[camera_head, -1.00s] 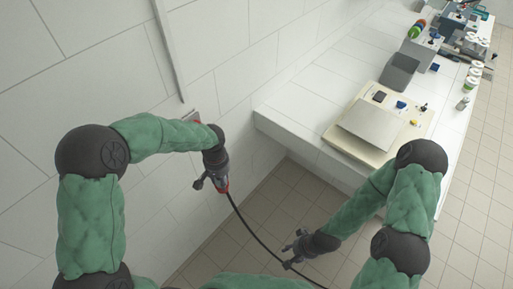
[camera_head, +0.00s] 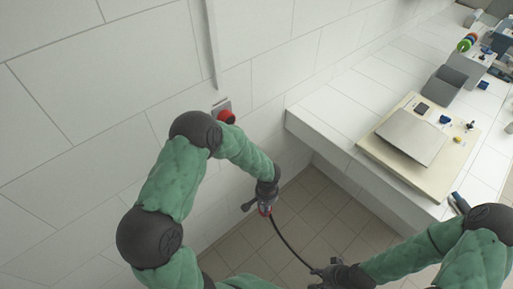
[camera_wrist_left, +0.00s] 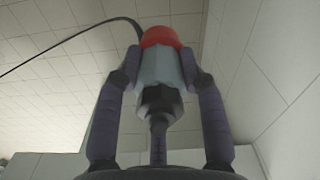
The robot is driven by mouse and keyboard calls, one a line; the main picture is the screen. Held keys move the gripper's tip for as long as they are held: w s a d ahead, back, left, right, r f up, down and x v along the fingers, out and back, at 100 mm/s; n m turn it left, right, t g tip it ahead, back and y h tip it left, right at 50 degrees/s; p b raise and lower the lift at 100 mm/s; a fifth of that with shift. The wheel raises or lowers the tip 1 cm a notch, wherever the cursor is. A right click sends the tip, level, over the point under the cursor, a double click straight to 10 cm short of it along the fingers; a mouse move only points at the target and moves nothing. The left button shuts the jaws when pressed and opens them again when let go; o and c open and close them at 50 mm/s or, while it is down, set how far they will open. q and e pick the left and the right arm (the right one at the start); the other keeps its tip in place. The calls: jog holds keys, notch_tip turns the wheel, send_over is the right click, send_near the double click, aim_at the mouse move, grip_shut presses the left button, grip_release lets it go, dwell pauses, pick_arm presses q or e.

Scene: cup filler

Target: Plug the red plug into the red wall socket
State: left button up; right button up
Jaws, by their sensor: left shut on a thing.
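The red wall socket (camera_head: 226,115) sits on a grey plate on the white wall, just behind my left arm. My left gripper (camera_head: 258,203) hangs below and to the right of it, apart from the wall. It is shut on the red plug (camera_head: 265,211). In the left wrist view the plug (camera_wrist_left: 161,38) has a red end and a grey body, held between both fingers (camera_wrist_left: 160,95). A black cable (camera_head: 285,243) runs from the plug down toward my right gripper (camera_head: 318,275). That gripper is low in view, and its finger opening is unclear.
A white tiled counter (camera_head: 340,112) stands to the right, with a beige board (camera_head: 378,150) and grey panel (camera_head: 411,138) on it. A vertical trunking strip (camera_head: 213,45) runs down the wall above the socket. Tiled floor (camera_head: 318,205) lies open below.

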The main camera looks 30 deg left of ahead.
pick_arm(q)
jog(key=f, duration=0.2)
jog(key=s+f, duration=0.1)
jog(key=f, duration=0.1)
jog(key=shift+s+d+b, duration=0.1)
jog(key=shift+d+b, duration=0.15)
jog(key=shift+b, duration=0.15)
grip_shut()
